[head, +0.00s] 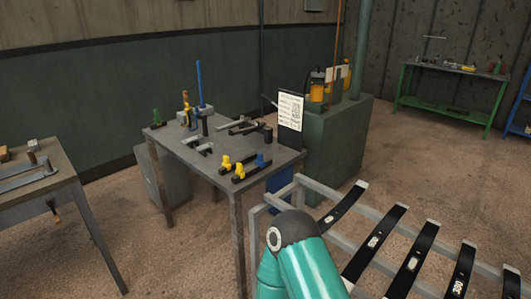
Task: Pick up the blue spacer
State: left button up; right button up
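A small blue piece (261,160), which looks like the blue spacer, stands near the front right edge of the grey worktable (205,167). It sits at the far end of a dark bar, beside two yellow pieces (226,163) of similar size. A teal arm link of mine with a dark joint shows at the bottom centre, in front of the table and apart from it. Neither of my grippers is in view.
A rack with several dark leaf springs (411,251) fills the lower right. A tall blue rod (199,82) stands at the table's back. A white sign (290,110) rises behind the spacer. Another table (30,190) is at left. Open floor lies between the tables.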

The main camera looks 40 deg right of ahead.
aim_at(260, 162)
jog(key=z, duration=0.35)
jog(key=i, duration=0.95)
jog(key=z, duration=0.55)
jog(key=k, duration=0.9)
jog(key=z, duration=0.25)
jog(key=i, duration=0.9)
jog(key=u, duration=0.1)
